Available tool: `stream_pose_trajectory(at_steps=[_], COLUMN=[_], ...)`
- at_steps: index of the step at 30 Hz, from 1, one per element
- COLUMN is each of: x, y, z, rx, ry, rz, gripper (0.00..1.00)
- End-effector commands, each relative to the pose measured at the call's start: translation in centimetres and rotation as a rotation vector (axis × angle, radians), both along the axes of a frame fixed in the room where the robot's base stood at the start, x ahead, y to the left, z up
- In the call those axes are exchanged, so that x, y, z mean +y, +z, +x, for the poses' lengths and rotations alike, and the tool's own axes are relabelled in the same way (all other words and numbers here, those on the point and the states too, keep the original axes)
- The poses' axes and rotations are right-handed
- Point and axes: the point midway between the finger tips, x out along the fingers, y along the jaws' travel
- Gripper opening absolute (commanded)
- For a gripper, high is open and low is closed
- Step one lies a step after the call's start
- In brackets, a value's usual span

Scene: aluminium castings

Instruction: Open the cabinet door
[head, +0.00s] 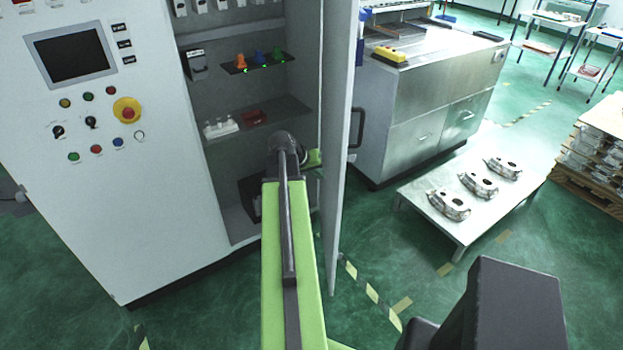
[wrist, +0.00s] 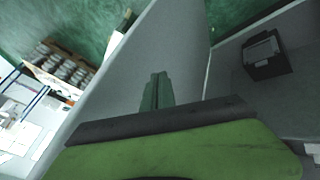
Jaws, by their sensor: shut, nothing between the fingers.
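The white cabinet (head: 180,225) stands at the left with its compartment exposed. Its door (head: 338,190) stands open, swung out toward me and seen nearly edge-on. The dark door handle (head: 358,127) is on the door's outer, right side. My gripper (head: 314,158) is at the compartment opening, on the inner side of the door, partly hidden by my arm. In the wrist view, my gripper's fingers (wrist: 157,91) are together and empty in front of the door's grey inner face (wrist: 178,45). I cannot tell whether they touch it.
Shelves in the cabinet hold small coloured lamps (head: 258,58) and a red part (head: 254,117). A black box (wrist: 265,56) is low inside. Right of the door are a metal workbench (head: 420,110) and a low table (head: 420,205) with castings. Green floor lies between.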

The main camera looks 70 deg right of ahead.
Motion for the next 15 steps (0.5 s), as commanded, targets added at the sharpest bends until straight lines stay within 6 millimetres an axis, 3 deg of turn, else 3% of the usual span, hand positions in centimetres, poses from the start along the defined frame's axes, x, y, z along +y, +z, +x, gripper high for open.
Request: stream_pose_trajectory(at_steps=[6, 15], x=[-1.5, -1.8], y=[0.1, 0.1], z=[-2.8, -3.4], rx=[-0.001, -0.001], ry=[-0.001, 0.003], rz=[0.0, 0.0], gripper=[0.0, 0.0])
